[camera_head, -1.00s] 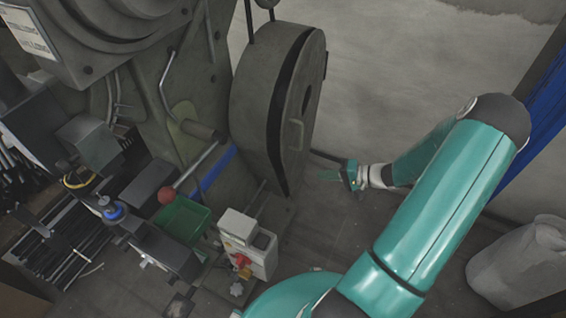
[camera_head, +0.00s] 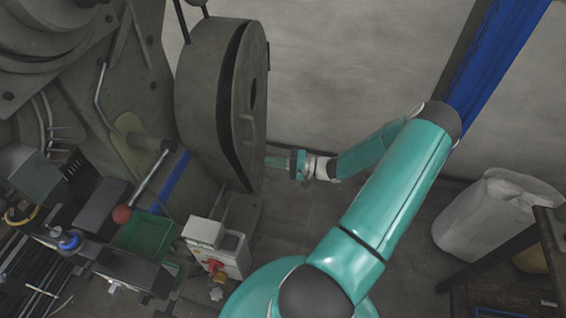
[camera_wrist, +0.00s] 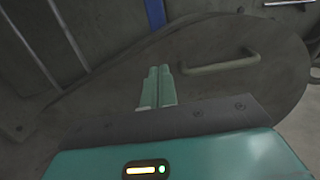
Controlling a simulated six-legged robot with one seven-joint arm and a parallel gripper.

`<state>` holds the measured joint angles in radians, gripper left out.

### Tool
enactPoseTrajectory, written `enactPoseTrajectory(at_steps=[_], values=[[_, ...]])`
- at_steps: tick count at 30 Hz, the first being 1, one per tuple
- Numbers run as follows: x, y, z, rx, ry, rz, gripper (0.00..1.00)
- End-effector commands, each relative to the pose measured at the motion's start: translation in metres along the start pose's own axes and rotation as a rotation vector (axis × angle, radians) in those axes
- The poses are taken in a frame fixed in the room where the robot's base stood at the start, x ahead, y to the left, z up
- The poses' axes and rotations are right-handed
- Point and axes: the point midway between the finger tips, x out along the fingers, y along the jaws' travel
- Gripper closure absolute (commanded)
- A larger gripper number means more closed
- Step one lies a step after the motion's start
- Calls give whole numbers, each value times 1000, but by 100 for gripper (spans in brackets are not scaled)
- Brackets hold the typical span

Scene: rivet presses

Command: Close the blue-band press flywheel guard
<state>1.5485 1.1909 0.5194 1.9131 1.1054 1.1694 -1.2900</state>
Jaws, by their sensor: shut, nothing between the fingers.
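The blue-band press, a dark grey machine with a blue stripe (camera_head: 172,183), stands at the left in the head view. Its flywheel guard (camera_head: 243,110) is a rounded grey cover with a small bar handle, and a dark gap shows between it and the housing (camera_head: 205,85). My gripper (camera_head: 270,161) is beside the lower part of the guard's outer face. In the wrist view the guard (camera_wrist: 225,95) fills much of the picture, and its handle (camera_wrist: 220,65) lies to the right of my shut, empty fingers (camera_wrist: 158,72). I cannot tell whether the fingertips touch the guard.
A green bin (camera_head: 146,235), a red-knobbed lever (camera_head: 122,214) and a white control box (camera_head: 218,247) stand at the press's front. A white sack (camera_head: 495,215) and a dark bench (camera_head: 510,275) are at the right. The floor beyond my arm is mostly clear.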

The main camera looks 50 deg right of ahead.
Motion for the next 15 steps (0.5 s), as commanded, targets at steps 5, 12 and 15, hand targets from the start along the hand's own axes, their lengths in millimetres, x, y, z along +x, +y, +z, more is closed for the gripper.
enactPoseTrajectory(at_steps=[5, 12, 15], values=[[38, 0, 0, 1, -3, -1, 100], [72, 0, 0, 0, -4, 1, 100], [76, 0, 0, 0, -3, 1, 100]])
